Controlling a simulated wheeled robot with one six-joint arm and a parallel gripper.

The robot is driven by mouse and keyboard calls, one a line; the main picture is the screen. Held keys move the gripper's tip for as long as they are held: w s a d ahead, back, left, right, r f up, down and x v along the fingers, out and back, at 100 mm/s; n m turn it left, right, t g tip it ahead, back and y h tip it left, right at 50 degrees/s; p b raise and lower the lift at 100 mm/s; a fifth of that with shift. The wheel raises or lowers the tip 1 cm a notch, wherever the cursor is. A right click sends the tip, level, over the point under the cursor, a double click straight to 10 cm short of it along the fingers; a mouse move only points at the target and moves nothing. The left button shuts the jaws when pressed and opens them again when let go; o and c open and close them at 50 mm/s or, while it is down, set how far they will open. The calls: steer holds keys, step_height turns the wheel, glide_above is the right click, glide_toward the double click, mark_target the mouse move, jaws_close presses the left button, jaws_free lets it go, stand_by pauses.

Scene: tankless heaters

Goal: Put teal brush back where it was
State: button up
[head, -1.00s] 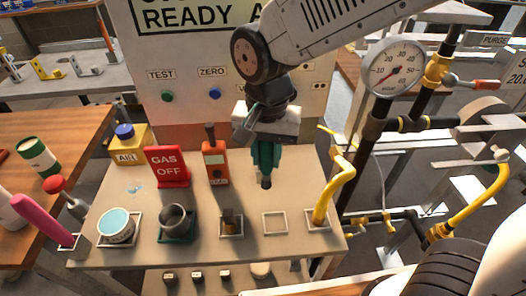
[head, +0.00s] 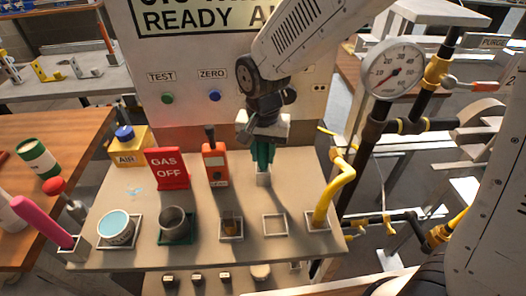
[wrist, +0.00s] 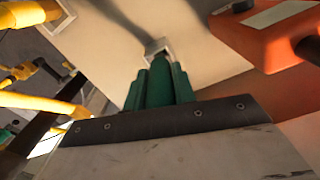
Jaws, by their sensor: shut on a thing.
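My gripper (head: 262,158) points down over the back of the grey work table and is shut on the teal brush. Its green fingers are close in colour to the brush, so the outline between them is hard to tell in the head view.
An orange meter (head: 215,164) and red GAS OFF sign (head: 167,168) stand left of the holder. A bent yellow pipe (head: 335,190) rises at the right. An empty square frame (head: 274,225) lies in front. The READY panel (head: 250,60) is behind.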

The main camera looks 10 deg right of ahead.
steer(key=shift+f, duration=0.2)
steer(key=o, duration=1)
step_height(320, 180, up, 12)
steer(key=shift+r, duration=0.25)
